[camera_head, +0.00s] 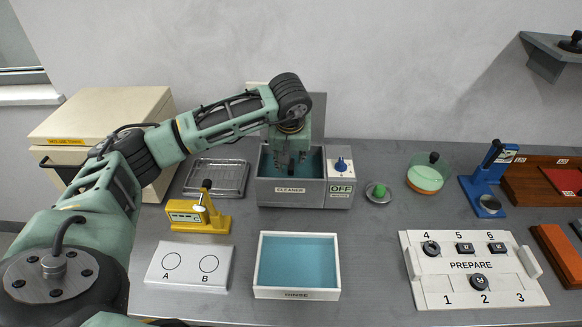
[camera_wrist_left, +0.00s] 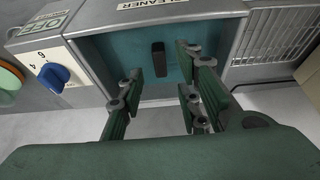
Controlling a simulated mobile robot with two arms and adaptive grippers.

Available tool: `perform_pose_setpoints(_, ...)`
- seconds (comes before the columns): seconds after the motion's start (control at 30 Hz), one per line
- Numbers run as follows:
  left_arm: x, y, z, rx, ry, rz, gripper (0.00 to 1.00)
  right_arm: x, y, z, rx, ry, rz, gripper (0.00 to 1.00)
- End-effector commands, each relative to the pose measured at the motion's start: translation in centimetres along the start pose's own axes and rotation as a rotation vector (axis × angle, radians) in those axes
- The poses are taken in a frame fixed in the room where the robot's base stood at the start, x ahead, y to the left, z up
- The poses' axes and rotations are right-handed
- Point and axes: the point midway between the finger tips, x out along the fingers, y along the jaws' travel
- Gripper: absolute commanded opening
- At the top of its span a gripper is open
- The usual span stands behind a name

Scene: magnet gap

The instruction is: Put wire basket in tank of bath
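The bath (camera_head: 288,193) is a grey unit labelled CLEANER, with a blue-green tank and a blue knob (camera_head: 341,164) above an OFF sign. My left gripper (camera_head: 290,166) points down at the tank opening. In the left wrist view its fingers (camera_wrist_left: 160,85) are apart, with a gap between them. A dark upright bar (camera_wrist_left: 159,58) shows in the tank ahead of that gap, apart from the fingers; whether it is a basket handle I cannot tell. A shallow metal wire tray (camera_head: 215,178) sits left of the bath. No other wire basket shows clearly. My right gripper is out of view.
A yellow device (camera_head: 199,215) and a white A/B board (camera_head: 188,266) stand in front left. A RINSE tray (camera_head: 297,294) is in front of the bath.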

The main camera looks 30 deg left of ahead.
Motion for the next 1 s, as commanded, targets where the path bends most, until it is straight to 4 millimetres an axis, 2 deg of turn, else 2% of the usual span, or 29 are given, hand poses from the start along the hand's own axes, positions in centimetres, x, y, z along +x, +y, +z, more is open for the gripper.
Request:
perform_pose_setpoints(0.03, -0.9, 0.0, 0.0, 0.002, 0.006, 0.003, 0.32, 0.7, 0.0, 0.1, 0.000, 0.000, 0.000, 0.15)
perform_pose_setpoints(0.2, -3.9, 0.0, 0.0, 0.001, 0.004, 0.002, 0.32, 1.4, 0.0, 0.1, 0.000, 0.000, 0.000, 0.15)
perform_pose_setpoints(0.33, -5.1, 0.0, 0.0, 0.000, 0.001, 0.001, 0.32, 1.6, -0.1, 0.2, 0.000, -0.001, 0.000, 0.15)
perform_pose_setpoints(1.0, -6.0, 0.0, -0.2, 0.001, 0.000, 0.000, 0.32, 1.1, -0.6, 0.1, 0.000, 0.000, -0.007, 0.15)
